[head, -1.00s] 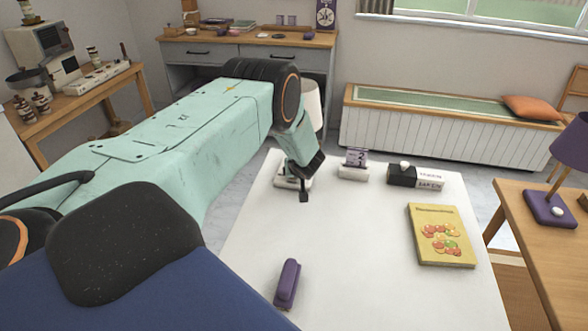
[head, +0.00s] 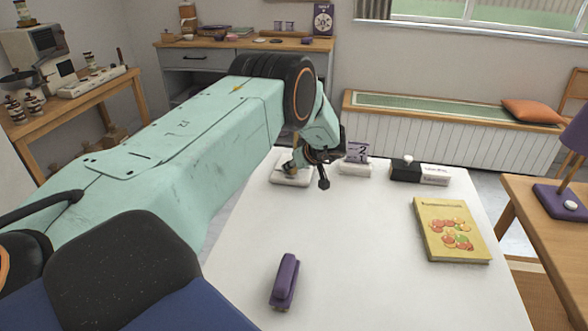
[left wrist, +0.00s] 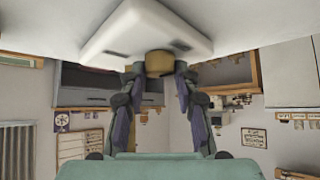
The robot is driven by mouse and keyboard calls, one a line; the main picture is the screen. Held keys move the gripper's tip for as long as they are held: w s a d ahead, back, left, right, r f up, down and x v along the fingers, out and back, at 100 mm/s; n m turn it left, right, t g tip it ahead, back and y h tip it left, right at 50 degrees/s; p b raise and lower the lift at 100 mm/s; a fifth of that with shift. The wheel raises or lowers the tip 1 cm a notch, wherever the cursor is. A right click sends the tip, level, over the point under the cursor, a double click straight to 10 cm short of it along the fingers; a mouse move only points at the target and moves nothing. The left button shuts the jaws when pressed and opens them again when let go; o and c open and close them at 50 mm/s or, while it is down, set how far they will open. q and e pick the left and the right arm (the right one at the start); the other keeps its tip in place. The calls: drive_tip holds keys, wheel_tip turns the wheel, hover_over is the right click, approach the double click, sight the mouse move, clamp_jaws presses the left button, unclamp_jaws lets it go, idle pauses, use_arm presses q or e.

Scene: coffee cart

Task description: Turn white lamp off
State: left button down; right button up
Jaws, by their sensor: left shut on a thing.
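The shade is hidden behind my arm. My left gripper (head: 308,176) is at the lamp, partly hidden by its own wrist. In the left wrist view the white base (left wrist: 135,30) fills the top, and the two fingers (left wrist: 158,72) close on a brass-coloured round part beside it, which looks like the stem. I cannot make out the lamp's switch. My right gripper is not in view.
A purple stapler (head: 285,282) and a yellow book (head: 450,230) lie on the white table (head: 350,270). A purple lamp (head: 572,200) stands on the right-hand table.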

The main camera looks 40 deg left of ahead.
use_arm(q)
drive_tip(key=shift+r, duration=0.1)
idle(0.3)
drive_tip(key=c, duration=1)
unclamp_jaws()
drive_tip(key=v, duration=1.2)
